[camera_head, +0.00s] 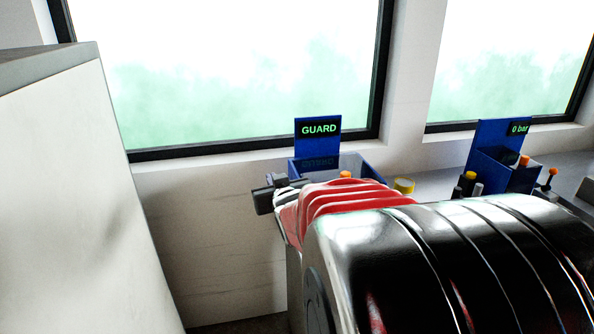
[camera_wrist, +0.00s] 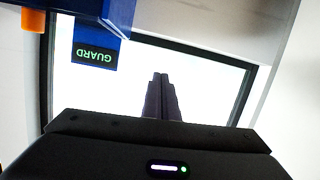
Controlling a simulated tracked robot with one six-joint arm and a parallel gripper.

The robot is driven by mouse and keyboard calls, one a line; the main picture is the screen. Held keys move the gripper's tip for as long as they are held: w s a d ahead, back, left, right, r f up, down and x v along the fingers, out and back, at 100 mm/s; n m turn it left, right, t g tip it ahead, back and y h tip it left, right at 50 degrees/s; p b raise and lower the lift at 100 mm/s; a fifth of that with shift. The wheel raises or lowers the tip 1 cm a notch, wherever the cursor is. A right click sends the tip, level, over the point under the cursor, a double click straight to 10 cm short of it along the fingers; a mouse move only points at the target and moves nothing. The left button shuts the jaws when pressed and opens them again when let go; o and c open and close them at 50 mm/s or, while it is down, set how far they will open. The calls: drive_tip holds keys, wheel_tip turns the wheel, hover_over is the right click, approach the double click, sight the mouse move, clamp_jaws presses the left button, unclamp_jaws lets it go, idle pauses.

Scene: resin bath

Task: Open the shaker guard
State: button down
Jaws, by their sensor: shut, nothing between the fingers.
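The shaker unit is a blue box (camera_head: 296,170) with an upright blue back panel and a lit GUARD display (camera_head: 319,129). A shiny panel below the display mirrors the word; I cannot tell whether this panel is the guard or how far open it stands. An orange knob (camera_head: 346,174) shows at its front, partly behind my arm. My gripper (camera_head: 262,201) is in front and to the left of the box, apart from it. In the wrist view my fingers (camera_wrist: 160,95) are shut and empty, with the display (camera_wrist: 96,56) upside down at upper left and the orange knob (camera_wrist: 33,19) beyond.
A second blue unit (camera_head: 503,172) with a 0 bar display stands on the counter (camera_head: 425,180) at right, with small black and orange-topped items near it. A large white cabinet (camera_head: 75,200) fills the left. Windows line the back.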

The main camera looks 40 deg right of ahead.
drive_tip(key=s+a+f+n+g+y, duration=0.2)
drive_tip(key=s+a, duration=0.8)
drive_tip(key=a, duration=0.5)
drive_tip(key=s+a+f+n+g+y, duration=0.2)
drive_tip(key=s+a+f+g+y, duration=0.2)
drive_tip(key=s+a, duration=0.7)
drive_tip(key=a+g+y, duration=0.1)
drive_tip(key=a+g, duration=0.1)
drive_tip(key=a, duration=0.2)
drive_tip(key=shift+a+f+n, duration=0.15)
drive_tip(key=shift+a+n, duration=0.25)
drive_tip(key=c, duration=2.5)
unclamp_jaws()
drive_tip(key=shift+s, duration=0.1)
